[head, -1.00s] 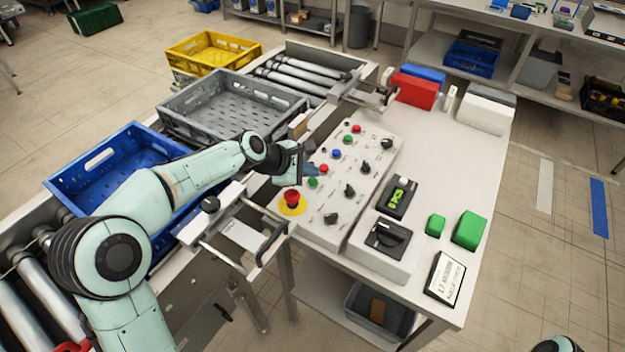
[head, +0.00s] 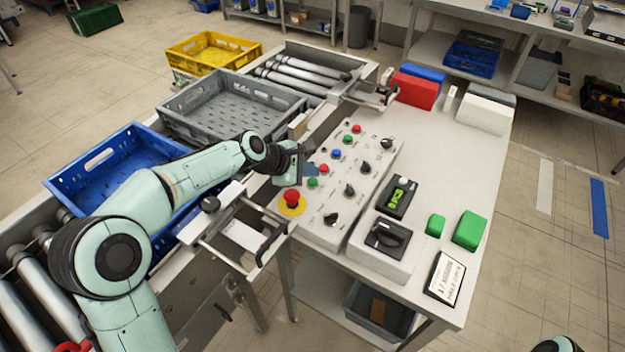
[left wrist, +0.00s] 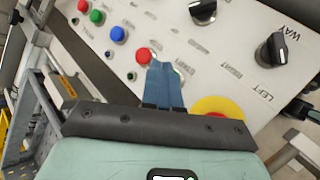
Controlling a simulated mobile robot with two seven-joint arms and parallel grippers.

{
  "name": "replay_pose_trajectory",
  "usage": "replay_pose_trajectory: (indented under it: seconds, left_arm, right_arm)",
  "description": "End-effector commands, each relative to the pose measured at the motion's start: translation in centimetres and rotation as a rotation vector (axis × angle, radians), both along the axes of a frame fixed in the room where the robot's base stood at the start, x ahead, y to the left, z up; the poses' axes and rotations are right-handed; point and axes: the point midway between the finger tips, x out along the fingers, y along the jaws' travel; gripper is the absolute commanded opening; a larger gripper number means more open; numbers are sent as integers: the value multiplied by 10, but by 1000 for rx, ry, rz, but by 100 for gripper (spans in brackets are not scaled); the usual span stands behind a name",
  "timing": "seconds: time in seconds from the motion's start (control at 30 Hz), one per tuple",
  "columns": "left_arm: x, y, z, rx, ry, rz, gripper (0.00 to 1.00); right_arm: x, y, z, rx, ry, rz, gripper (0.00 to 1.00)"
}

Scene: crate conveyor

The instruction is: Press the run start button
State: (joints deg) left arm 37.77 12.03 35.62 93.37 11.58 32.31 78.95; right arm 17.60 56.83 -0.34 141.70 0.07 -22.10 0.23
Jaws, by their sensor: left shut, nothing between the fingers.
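The sloped white control panel (head: 372,160) carries several coloured buttons and black knobs. My left gripper (head: 312,170) is over its near left part, with its blue fingers shut and empty. In the left wrist view the fingertips (left wrist: 162,66) lie between a red button (left wrist: 143,55) and a green button (left wrist: 179,69), which the fingers partly hide. In the head view this green button (head: 312,183) and red button (head: 324,169) sit beside the fingertips. I cannot tell whether the tips touch anything. The button labels are too small to read. My right gripper is out of view.
A red emergency stop on a yellow disc (head: 292,197) is close to the gripper. Blue (head: 100,160), grey (head: 190,125) and yellow (head: 210,47) crates stand on the left. A box with a black knob (head: 387,237) and green blocks (head: 469,229) are on the table.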

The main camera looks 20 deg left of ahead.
Motion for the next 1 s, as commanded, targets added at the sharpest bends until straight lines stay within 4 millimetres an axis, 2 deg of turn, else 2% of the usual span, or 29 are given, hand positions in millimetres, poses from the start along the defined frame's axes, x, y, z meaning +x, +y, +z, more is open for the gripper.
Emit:
replay_pose_trajectory:
  seconds: [0.23,1.0]
  left_arm:
    - [0,0,-8,-1,1,0,0]
    - [0,0,-13,0,1,-1,0]
  right_arm:
    - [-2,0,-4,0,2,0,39]
    - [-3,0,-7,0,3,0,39]
